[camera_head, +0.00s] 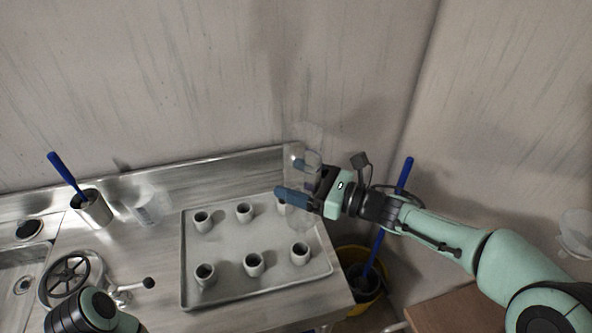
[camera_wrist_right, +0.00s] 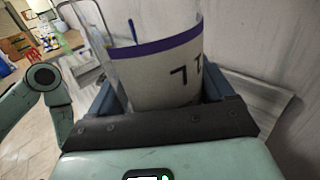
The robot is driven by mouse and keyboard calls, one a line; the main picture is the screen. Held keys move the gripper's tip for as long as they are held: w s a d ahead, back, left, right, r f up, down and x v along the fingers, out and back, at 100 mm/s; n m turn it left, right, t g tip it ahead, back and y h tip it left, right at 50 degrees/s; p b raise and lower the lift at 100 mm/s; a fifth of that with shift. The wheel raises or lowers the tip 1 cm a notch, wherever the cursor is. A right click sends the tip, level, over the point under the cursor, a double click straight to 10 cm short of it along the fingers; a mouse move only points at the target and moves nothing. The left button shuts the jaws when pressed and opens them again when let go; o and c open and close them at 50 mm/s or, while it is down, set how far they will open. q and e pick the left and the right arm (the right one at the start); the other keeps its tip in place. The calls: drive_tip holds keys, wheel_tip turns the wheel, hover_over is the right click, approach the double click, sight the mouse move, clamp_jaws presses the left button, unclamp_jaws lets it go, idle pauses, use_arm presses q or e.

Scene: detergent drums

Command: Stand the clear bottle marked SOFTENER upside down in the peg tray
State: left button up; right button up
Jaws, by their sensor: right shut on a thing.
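My right gripper (camera_head: 298,178) is shut around a clear bottle (camera_head: 293,153), holding it upright or nearly so at the tray's far right corner. In the right wrist view the bottle's white label (camera_wrist_right: 160,78) has a purple band and part of some dark lettering; the full word is hidden. I cannot tell which end is up. The grey peg tray (camera_head: 186,285) has several hollow, cup-like pegs, one partly hidden behind the gripper. I cannot tell whether the bottle touches the tray. Part of my left arm shows at the lower left; its gripper is out of view.
A clear container (camera_head: 147,207) stands left of the tray. A metal cup (camera_head: 95,211) with a blue-handled brush is farther left. A valve wheel (camera_head: 70,278) and tap lie near the sink. A yellow bucket (camera_head: 366,303) with a blue-handled tool stands right of the bench. The wall is close behind.

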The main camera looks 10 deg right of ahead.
use_arm(q)
drive_tip(key=shift+s+f+b, duration=0.75)
drive_tip(key=shift+s+f, duration=0.1)
drive_tip(key=shift+f, duration=0.3)
use_arm(e)
drive_tip(key=shift+f, duration=3)
use_arm(q)
drive_tip(key=shift+s+f, duration=0.15)
drive_tip(key=shift+f, duration=0.1)
use_arm(e)
drive_tip(key=shift+f, duration=0.2)
